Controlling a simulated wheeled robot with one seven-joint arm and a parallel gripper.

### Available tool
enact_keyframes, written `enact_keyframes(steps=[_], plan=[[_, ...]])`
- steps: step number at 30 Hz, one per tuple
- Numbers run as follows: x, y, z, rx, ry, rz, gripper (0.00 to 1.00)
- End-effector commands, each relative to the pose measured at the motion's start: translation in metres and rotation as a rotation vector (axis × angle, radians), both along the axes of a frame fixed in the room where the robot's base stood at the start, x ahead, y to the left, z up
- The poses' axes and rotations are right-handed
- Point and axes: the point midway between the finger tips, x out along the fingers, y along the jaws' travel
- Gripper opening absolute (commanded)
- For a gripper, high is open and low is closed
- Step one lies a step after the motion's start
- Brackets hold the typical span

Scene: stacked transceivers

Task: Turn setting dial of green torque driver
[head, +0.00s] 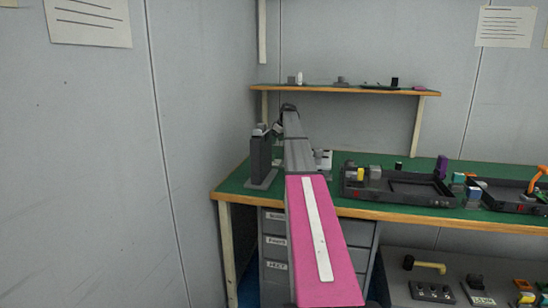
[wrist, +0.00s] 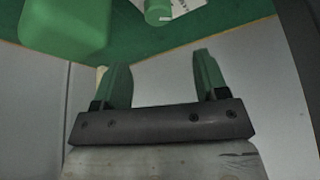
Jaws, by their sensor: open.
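My gripper (wrist: 162,62) is open and empty in the wrist view, with its two green fingers apart. A large rounded green object (wrist: 66,24) is at the upper left of that view, beyond the left finger. A smaller green cylinder (wrist: 157,11) with a lighter end is at the top edge, beyond the gap between the fingers and apart from them. Either may be part of the green torque driver; I cannot tell which. No setting dial can be made out. In the head view my arm hides part of the bench, and I cannot pick out the driver.
A green-topped bench (head: 234,188) stands along the wall, with a shelf (head: 345,91) above. A grey upright block (head: 261,160) is left of my arm. A dark tray (head: 415,200) with small parts lies to the right. A wall (head: 90,170) closes the left side.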

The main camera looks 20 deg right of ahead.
Motion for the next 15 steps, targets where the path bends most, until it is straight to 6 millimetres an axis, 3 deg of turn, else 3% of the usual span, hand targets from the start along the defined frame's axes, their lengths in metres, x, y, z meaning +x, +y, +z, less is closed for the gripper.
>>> enact_keyframes(steps=[7,15], plan=[[0.005,0.005,-0.018,-0.01,0.029,0.004,0.67],[0.02,0.014,-0.061,-0.009,0.027,0.003,0.67]])
